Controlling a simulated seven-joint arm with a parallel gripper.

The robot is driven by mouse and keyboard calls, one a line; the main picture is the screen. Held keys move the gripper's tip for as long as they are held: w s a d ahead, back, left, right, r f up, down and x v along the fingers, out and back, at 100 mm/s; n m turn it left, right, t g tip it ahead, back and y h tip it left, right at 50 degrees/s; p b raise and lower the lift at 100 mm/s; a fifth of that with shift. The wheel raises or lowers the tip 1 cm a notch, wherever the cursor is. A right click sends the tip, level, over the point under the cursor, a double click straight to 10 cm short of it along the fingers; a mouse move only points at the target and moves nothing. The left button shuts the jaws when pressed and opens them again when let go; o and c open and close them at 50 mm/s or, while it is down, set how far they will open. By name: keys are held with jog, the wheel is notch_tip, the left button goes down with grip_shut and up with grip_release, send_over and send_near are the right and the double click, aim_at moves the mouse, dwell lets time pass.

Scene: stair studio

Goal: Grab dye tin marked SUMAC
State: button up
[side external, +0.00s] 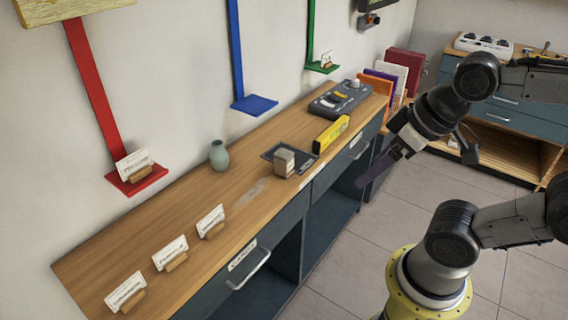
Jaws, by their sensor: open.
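No tin with a readable SUMAC mark shows in the side view. A small grey-beige block-like container (284,162) stands at the edge of a dark square mat (271,152) on the wooden counter; I cannot tell whether it is a tin, and no lettering on it is legible. My gripper (371,178) is open, off the counter's front side to the right of the container and well apart from it. Its fingers are dark and small in view.
Name cards in wooden holders (176,261) stand at the counter's near end. A grey-green vase (219,155), a yellow box (331,134) and a grey control panel (340,98) stand on the counter (120,262). Red (137,179), blue (255,104) and green wall shelves (322,67) overhang its back.

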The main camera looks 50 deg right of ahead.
jog(key=shift+o, duration=1.4)
